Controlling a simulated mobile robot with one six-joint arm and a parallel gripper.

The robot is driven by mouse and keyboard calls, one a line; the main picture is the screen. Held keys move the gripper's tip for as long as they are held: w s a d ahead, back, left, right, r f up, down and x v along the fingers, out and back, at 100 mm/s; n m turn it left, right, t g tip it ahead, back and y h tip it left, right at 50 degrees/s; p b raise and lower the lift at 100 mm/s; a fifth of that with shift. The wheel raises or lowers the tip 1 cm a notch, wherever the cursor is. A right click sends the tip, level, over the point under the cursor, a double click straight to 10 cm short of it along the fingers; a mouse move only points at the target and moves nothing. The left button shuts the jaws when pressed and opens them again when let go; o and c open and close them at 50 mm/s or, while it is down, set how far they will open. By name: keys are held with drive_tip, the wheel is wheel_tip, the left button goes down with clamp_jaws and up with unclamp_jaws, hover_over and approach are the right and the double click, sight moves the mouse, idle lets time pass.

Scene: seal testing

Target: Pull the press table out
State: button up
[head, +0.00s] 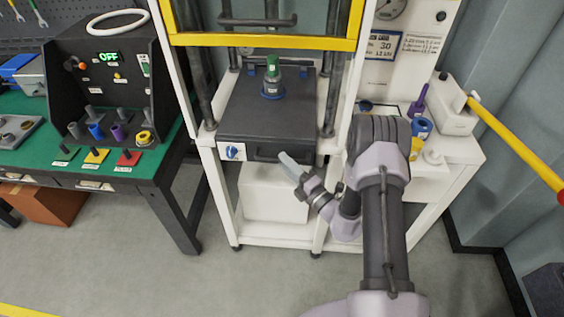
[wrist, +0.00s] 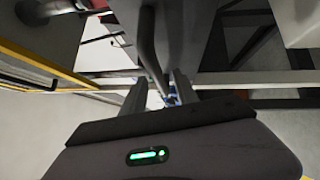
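The press table (head: 240,117) is a dark flat slab low in the white press frame. A blue-based fixture with a green top (head: 272,68) stands on it. A dark handle bar (head: 262,156) runs along its front face, beside a white plate with a blue knob (head: 232,152). My gripper (head: 287,160) is at the right end of that front face, close to the handle. In the wrist view my two fingers (wrist: 160,93) are apart, with a dark bar (wrist: 150,48) reaching down between them. I cannot tell whether they touch it.
A yellow-edged guard (head: 262,41) hangs above the table. A green workbench (head: 40,160) with a black control box reading OFF (head: 105,70) stands at left. A white side shelf (head: 455,150) with small coloured parts is at right. The floor in front (head: 200,280) is clear.

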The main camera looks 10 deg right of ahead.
drive_tip(key=shift+x, duration=1.1)
clamp_jaws()
idle(0.6)
